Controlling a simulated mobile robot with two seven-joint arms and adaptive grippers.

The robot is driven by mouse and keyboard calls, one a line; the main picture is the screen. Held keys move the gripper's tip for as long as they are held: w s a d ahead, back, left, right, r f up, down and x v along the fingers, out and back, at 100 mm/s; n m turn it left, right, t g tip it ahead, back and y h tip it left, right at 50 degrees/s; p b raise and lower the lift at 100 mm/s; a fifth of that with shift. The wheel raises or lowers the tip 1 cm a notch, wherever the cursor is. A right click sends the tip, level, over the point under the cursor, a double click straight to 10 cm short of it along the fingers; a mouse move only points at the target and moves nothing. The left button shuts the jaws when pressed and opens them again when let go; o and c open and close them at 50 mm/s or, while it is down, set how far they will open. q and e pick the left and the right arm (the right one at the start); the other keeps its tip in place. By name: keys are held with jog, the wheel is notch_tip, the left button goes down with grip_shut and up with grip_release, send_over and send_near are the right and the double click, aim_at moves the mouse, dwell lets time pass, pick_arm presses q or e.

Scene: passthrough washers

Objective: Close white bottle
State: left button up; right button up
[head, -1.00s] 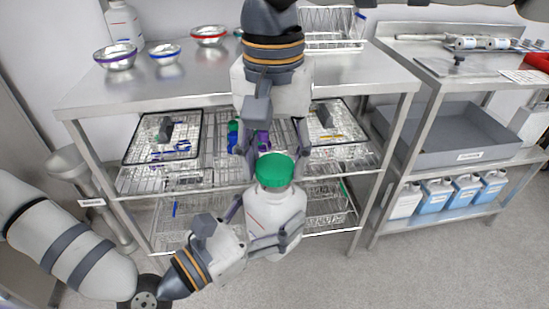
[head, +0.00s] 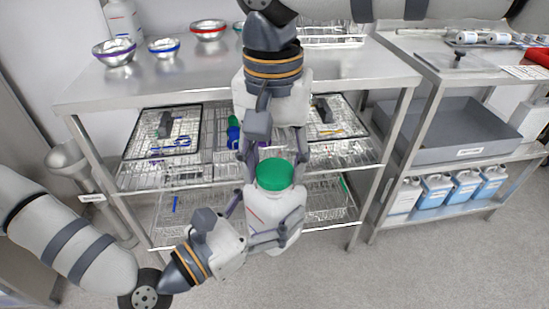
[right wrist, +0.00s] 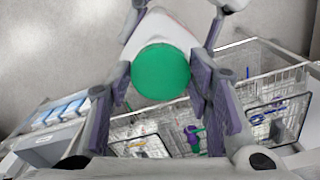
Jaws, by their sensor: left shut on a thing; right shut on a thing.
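The white bottle (head: 277,217) hangs in front of the rack, slightly tilted, with a green cap (head: 275,174) on its top. My left gripper (head: 262,223) is shut around the bottle's body from the lower left. My right gripper (head: 275,163) reaches down from above and is shut on the green cap, one finger on each side. In the right wrist view the green cap (right wrist: 161,71) sits between the two fingers, with part of the white bottle (right wrist: 163,28) behind it. The bottle's neck is hidden by the cap.
A steel table (head: 345,85) with metal bowls (head: 114,51) stands behind. Wire trays (head: 165,135) with tools lie on the shelf below. At right, a grey bin (head: 440,135) and several blue-filled jugs (head: 465,186) stand on another rack. The floor at the lower right is clear.

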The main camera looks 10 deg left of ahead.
jog(key=shift+f, duration=0.35)
